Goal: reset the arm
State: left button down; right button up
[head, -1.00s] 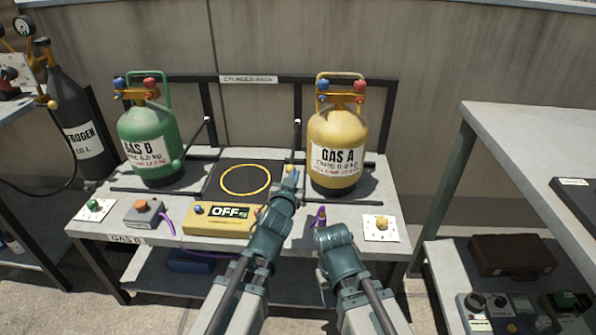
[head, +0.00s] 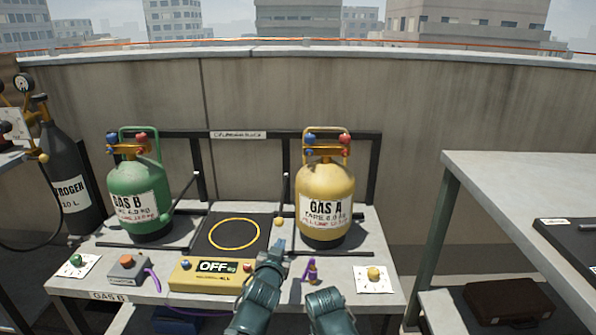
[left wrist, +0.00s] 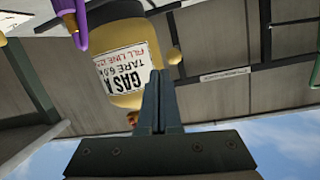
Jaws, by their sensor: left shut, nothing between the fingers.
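My left gripper (head: 278,244) reaches in over the front of the cylinder bench, just right of the yellow OFF box. In the left wrist view its fingers (left wrist: 156,76) are together with nothing between them. The yellow GAS A cylinder (head: 325,190) stands upright behind and to the right of it, and its label shows upside down past the fingers in the left wrist view. My right arm shows only a teal link at the bottom of the head view. Its fingers are not visible.
The green GAS B cylinder (head: 138,185) stands at the bench's left. Between the cylinders lies a black pad with a yellow ring (head: 233,246). In front are the OFF box (head: 190,276), a purple-handled hose end (head: 310,270) and a yellow knob (head: 374,274). A grey table (head: 530,180) is at right.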

pick_arm(q)
jog(key=s+f+g+y, duration=0.2)
jog(key=s+f+g, duration=0.6)
jog(key=f, duration=0.4)
jog(key=s+d+f+m+g+p, duration=0.1)
jog(key=s+f+g+p, duration=0.15)
jog(key=s+g, duration=0.95)
jog(key=s+r+t+p, duration=0.3)
jog(key=r+t+p, duration=0.1)
jog(key=r+p, duration=3.2)
jog(key=shift+s+r+y, duration=0.15)
jog(key=shift+s+y, duration=0.05)
jog(key=shift+y, duration=0.1)
